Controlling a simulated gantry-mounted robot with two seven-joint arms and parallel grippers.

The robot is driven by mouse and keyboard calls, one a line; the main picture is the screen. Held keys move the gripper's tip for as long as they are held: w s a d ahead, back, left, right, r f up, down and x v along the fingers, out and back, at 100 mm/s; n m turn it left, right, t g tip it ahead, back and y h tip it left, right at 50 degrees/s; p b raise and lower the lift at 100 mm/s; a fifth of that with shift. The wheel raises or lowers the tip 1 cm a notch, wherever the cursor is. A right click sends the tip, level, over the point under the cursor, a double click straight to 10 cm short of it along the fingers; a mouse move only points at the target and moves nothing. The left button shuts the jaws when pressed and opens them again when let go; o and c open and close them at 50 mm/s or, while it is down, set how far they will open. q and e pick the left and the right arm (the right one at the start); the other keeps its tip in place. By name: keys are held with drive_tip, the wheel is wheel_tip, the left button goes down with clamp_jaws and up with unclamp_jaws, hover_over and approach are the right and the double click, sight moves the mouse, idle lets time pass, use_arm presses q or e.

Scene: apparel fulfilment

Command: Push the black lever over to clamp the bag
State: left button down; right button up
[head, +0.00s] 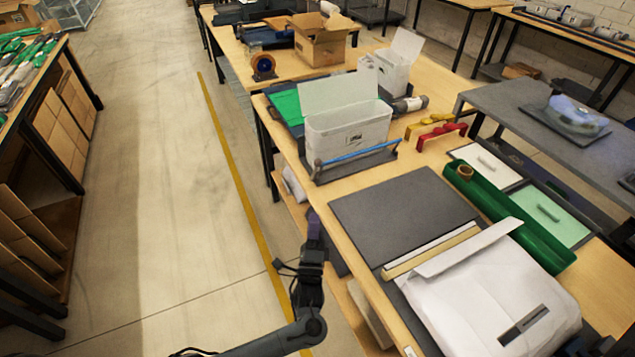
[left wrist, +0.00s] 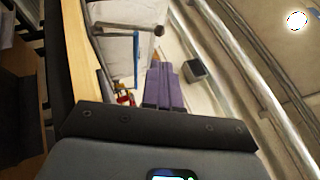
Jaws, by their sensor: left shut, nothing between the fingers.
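A white open-topped bag (head: 345,128) stands upright on the wooden table in the head view, with a blue bar (head: 355,155) running across its lower front. A short dark lever (head: 318,168) with a rounded end is at the bar's left end. In the left wrist view, the blue bar (left wrist: 136,58) and a grey-black lever with a round knob (left wrist: 157,30) show above the fingers. My left gripper (head: 313,220) is shut and empty, off the table's left edge, nearer the camera than the lever and apart from it. Its purple fingers (left wrist: 163,88) show closed together.
A dark mat (head: 400,210) and a large white mailer bag (head: 490,290) lie nearer on the table. Red (head: 440,137) and yellow (head: 430,124) handled tools and a green roll (head: 510,215) are to the right. Open floor (head: 170,180) lies left of the table.

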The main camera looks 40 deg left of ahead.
use_arm(q)
drive_tip(key=shift+d, duration=0.1)
idle(0.3)
drive_tip(key=b, duration=0.3)
approach(318, 166)
drive_tip(key=x, duration=0.7)
drive_tip(key=shift+f, duration=0.15)
